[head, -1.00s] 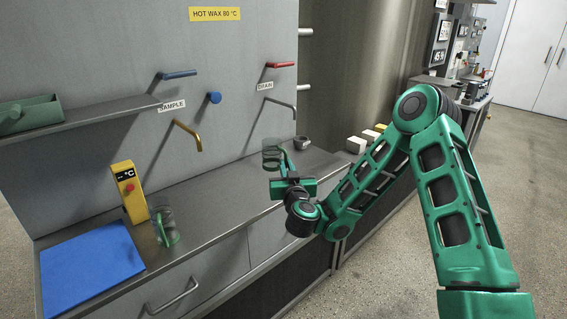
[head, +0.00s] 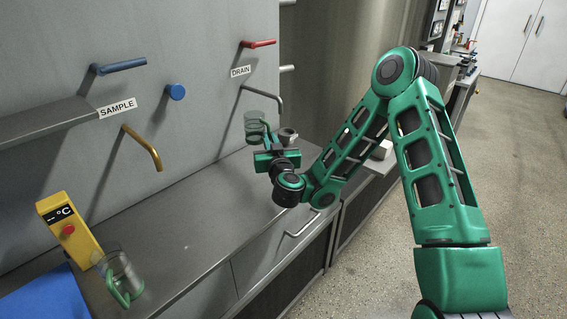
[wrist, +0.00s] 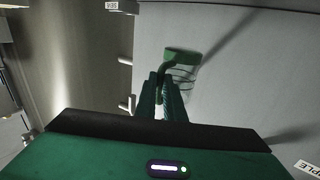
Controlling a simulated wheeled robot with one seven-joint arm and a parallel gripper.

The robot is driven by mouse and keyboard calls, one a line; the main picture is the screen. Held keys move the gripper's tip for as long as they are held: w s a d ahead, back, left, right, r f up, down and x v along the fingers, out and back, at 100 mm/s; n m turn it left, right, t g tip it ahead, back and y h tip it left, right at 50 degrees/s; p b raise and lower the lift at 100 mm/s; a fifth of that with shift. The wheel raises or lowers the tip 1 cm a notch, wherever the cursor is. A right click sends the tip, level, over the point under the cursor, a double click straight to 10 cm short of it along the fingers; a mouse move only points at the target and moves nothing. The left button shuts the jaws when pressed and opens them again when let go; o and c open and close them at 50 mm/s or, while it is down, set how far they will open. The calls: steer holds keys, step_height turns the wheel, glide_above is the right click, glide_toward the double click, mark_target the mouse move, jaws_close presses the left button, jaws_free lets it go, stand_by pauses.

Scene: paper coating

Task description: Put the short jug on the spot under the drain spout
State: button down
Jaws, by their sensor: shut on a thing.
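The held jug (head: 254,124) is a clear glass vessel with a green handle, and it looks upright above the counter near the drain spout. My gripper (head: 265,143) is shut on its green handle. In the wrist view the fingers (wrist: 161,95) close on the handle, and the jug (wrist: 183,72) shows faintly beyond them. The drain spout (head: 270,94) is a grey bent pipe under the red lever, just right of the jug. The spot under it is partly hidden by my arm. Another clear jug with a green handle (head: 124,277) stands on the counter at lower left.
The steel counter (head: 190,230) is clear in the middle. A yellow thermometer unit (head: 68,230) and a blue mat (head: 45,293) lie at the left. The brass sample spout (head: 143,148) juts from the wall.

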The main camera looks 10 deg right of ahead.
steer(key=d+f, duration=0.3)
steer(key=d, duration=0.2)
steer(key=d+f, duration=0.2)
steer(key=shift+s+d+f, duration=0.2)
steer(key=shift+s+f, duration=0.15)
steer(key=shift+d+f, duration=0.25)
steer(key=shift+d, duration=0.35)
steer(key=shift+s+f, duration=0.1)
steer(key=shift+f, duration=1.95)
steer(key=c, duration=1.9)
jaws_free()
steer(key=shift+o, duration=0.2)
